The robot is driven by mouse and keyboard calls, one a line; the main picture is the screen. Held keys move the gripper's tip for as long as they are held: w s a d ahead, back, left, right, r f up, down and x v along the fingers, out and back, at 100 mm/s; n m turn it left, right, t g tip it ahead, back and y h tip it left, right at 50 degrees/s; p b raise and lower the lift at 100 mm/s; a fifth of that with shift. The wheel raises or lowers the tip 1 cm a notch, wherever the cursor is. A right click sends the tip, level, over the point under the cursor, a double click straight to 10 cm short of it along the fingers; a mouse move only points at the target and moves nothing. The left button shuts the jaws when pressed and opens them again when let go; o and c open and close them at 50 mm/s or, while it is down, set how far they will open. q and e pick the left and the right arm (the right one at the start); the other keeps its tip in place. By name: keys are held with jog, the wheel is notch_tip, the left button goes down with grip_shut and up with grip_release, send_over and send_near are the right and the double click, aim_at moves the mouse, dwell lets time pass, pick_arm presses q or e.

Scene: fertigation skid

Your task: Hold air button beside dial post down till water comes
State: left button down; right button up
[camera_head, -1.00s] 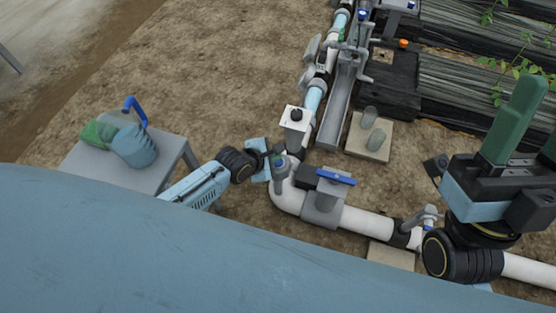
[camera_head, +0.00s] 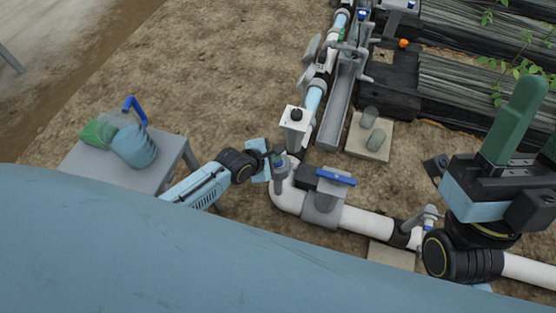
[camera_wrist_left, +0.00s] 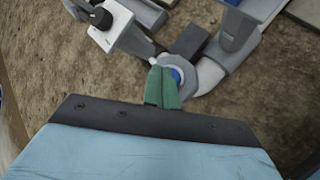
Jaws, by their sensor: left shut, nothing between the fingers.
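The air button (camera_wrist_left: 177,75) is a blue round cap in a pale ring on the grey pipework, partly hidden by my left fingers in the left wrist view. My left gripper (camera_wrist_left: 163,72) is shut and empty, its green fingertips right at the cap's left edge. I cannot tell whether they touch or press it. In the head view my left gripper (camera_head: 278,156) is over the small grey fitting at the pipe bend. The dial post (camera_head: 295,118), a white box with a black knob, stands just beyond; it also shows in the left wrist view (camera_wrist_left: 116,20). My right gripper (camera_head: 520,125) is raised at the right, its green fingers apart.
A blue-handled valve (camera_head: 336,177) sits on the white pipe (camera_head: 365,222) close to the right of my left gripper. A grey side table (camera_head: 155,180) at the left holds a blue jug (camera_head: 135,148) and a green cloth-like item (camera_head: 98,133). A slab (camera_head: 355,145) lies beyond. No water is visible.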

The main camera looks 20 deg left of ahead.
aim_at(275, 164)
pick_arm(q)
jog(key=shift+f, duration=0.25)
jog(key=shift+f, duration=0.4)
dwell(1.8)
jog(key=shift+r, duration=0.1)
dwell(1.9)
jog(key=shift+r+p, duration=0.75)
jog(key=shift+p, duration=0.2)
notch_tip(275, 164, up, 5)
jog(key=p, duration=0.5)
jog(key=shift+p, duration=0.4)
